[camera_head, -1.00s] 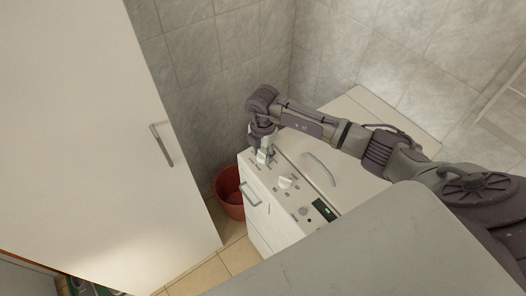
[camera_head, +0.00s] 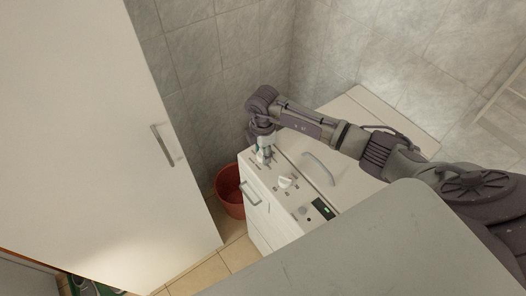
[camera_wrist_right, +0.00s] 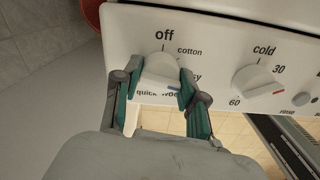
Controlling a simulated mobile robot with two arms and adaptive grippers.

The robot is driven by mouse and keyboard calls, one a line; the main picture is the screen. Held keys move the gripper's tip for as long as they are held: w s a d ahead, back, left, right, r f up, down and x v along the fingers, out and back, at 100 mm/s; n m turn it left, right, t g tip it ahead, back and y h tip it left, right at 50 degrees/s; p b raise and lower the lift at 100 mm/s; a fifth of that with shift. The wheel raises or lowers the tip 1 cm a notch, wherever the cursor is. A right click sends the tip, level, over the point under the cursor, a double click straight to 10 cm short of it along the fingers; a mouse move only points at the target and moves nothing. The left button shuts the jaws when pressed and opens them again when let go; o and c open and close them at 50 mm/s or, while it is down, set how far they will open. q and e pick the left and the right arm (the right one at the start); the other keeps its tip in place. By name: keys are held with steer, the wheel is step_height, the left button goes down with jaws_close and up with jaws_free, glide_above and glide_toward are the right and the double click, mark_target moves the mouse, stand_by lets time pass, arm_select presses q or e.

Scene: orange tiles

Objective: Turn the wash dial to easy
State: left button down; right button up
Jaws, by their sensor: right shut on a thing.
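The wash dial (camera_wrist_right: 158,72) is a white knob on the washing machine's panel, with "off" above it and "cotton" to its upper right. A label ending in "sy" is partly hidden behind a finger at its right; "quick" and a partly covered "wool" lie below. A small blue mark shows on the dial's lower right side. My right gripper (camera_wrist_right: 157,90) is shut on the dial, one teal-padded finger on each side. In the head view my right gripper (camera_head: 264,150) reaches down onto the panel's far end and hides most of the dial. My left gripper is not in view.
A second knob (camera_head: 286,182) for temperature sits beside the wash dial, also in the wrist view (camera_wrist_right: 258,80). A red bucket (camera_head: 229,190) stands left of the machine, near a tall white cabinet (camera_head: 95,130).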

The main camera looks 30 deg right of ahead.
steer(key=o, duration=1.1)
steer(key=shift+o, duration=0.2)
steer(key=shift+r, duration=0.15)
step_height(320, 180, up, 12)
